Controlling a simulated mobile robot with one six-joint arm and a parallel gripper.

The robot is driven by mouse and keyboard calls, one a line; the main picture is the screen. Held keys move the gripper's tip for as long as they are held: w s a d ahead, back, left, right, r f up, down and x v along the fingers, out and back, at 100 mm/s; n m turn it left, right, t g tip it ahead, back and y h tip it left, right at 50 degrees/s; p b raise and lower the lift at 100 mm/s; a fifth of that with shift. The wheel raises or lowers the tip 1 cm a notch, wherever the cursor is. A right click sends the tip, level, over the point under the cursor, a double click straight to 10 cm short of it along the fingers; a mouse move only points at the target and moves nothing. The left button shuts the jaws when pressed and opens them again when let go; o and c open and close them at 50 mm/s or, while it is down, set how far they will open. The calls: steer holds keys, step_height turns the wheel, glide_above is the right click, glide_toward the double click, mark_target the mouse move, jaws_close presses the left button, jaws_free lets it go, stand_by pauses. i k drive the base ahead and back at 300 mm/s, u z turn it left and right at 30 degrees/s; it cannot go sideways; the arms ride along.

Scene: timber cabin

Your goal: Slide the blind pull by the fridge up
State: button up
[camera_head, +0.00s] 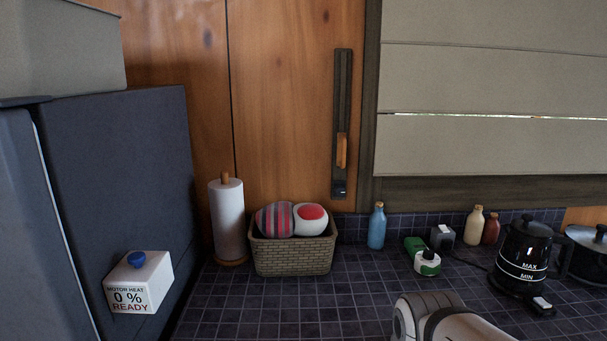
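The blind pull (341,151) is a small orange-brown wooden handle on a dark vertical track (343,85). The track is fixed to the timber wall just left of the window frame. The pull sits low on the track, a little above its bottom end. The fridge (115,170) is the dark blue-grey body at the left. The window blind (490,75) is beige, in horizontal folds, and covers the visible window, with a thin bright gap between two folds. Part of my pale arm shows at the bottom edge; my gripper is not in view.
A woven basket (293,255) with two rounded items stands on the tiled counter below the track. A paper towel roll (229,215) is left of it, a blue bottle (377,227) right. A black kettle (523,255) and a pot (588,255) stand far right. The front counter is clear.

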mark_target(342, 152)
steer(key=u, duration=1.7)
steer(key=k, duration=0.95)
steer(key=z, duration=1.25)
steer(key=i, duration=1)
steer(key=z, duration=0.05)
